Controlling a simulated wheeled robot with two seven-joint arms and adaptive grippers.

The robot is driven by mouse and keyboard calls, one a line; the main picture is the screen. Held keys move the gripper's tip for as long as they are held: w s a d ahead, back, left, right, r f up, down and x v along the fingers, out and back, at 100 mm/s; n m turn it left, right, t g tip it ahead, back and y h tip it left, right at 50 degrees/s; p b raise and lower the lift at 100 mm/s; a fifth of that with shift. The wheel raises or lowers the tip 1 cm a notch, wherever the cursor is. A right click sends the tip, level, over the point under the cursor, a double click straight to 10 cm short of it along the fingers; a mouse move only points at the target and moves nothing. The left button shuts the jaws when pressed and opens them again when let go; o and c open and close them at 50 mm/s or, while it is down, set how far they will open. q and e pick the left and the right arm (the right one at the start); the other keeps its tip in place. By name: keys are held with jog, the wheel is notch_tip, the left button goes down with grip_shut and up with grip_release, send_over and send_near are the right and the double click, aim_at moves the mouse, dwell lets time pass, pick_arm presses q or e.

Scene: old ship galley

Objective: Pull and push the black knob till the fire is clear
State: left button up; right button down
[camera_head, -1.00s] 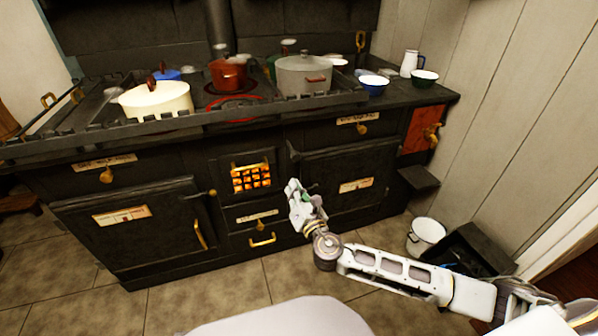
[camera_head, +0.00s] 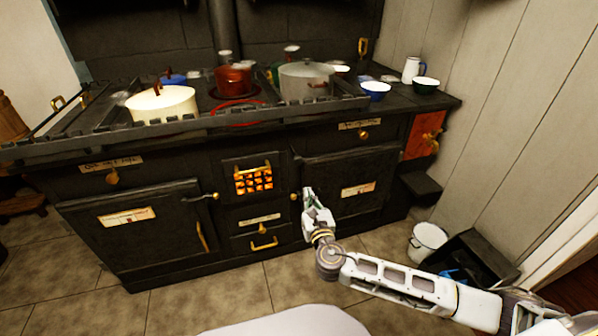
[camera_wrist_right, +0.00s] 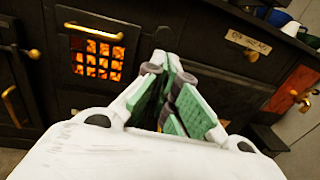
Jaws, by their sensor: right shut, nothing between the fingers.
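The fire (camera_head: 253,180) glows orange behind a small square grate in the middle of the black stove front. It also shows clearly at the upper left of the right wrist view (camera_wrist_right: 97,58). I cannot make out a distinctly black knob; a brass knob (camera_head: 262,228) sits on the panel below the grate, and a small brass ball (camera_head: 294,197) sits right of the grate. My right gripper (camera_head: 309,193) is shut and empty, in front of the right oven door's left edge, just right of that ball. Its green-padded fingers (camera_wrist_right: 163,66) meet at the tips. My left gripper is out of view.
The stove top (camera_head: 340,106) holds a cream pot (camera_head: 162,105), a red pot (camera_head: 233,79), a grey pot (camera_head: 306,87) and bowls. A white bucket (camera_head: 428,240) stands on the floor at right. The tiled floor before the stove's left half is clear.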

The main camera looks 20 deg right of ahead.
jog(key=shift+w, duration=0.2)
jog(key=b, duration=0.4)
send_near(297, 158)
jog(key=shift+w+f, duration=1.6)
jog(key=shift+w, duration=1.25)
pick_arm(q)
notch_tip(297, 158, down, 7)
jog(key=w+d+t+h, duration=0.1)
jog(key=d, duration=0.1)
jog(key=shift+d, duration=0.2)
pick_arm(e)
jog(key=shift+w+d, duration=0.25)
jog(key=shift+w, duration=0.25)
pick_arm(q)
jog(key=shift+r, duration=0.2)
